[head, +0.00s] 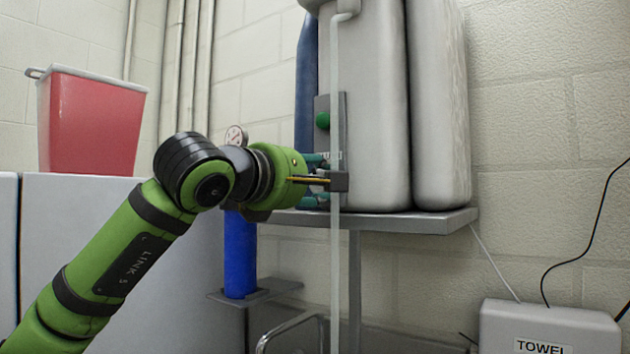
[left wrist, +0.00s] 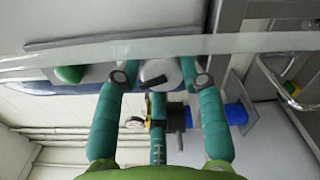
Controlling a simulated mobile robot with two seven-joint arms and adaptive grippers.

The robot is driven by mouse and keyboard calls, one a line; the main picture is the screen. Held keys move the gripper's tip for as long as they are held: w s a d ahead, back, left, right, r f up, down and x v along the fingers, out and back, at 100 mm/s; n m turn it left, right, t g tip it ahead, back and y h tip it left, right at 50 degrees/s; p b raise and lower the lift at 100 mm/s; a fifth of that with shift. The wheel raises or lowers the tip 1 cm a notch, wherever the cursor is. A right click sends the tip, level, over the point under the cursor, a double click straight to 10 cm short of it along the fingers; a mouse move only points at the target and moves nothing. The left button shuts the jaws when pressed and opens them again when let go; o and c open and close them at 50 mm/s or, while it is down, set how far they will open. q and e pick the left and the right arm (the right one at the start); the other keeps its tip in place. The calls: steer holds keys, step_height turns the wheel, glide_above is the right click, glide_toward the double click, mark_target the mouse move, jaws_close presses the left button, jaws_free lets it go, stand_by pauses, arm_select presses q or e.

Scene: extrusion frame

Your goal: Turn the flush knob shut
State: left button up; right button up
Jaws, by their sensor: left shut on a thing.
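In the left wrist view a round pale knob (left wrist: 160,73) with a black bar across its face sits between the two teal fingers of my left gripper (left wrist: 160,78). The fingertips press on it from both sides. In the head view my left gripper (head: 318,181) reaches the upright grey plate at the frame, one finger above the other; the knob is hidden there. A green knob (head: 322,121) is on the same plate, above the gripper; it also shows in the left wrist view (left wrist: 70,74). My right gripper is in neither view.
A clear vertical strip (head: 336,260) runs past the gripper. Large grey tanks (head: 362,100) stand on a shelf (head: 440,220). A gauge (head: 236,136) and blue cylinder (head: 240,255) are behind the arm. A red bin (head: 92,120) is left; a towel box (head: 548,328) lower right.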

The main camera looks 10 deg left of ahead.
arm_select(q)
steer(key=shift+d+m, duration=0.1)
steer(key=shift+m, duration=2.2)
steer(key=shift+f, duration=0.1)
steer(key=o, duration=1)
steer(key=shift+o, duration=0.5)
steer(key=shift+d, duration=0.2)
steer(key=v, duration=1.2)
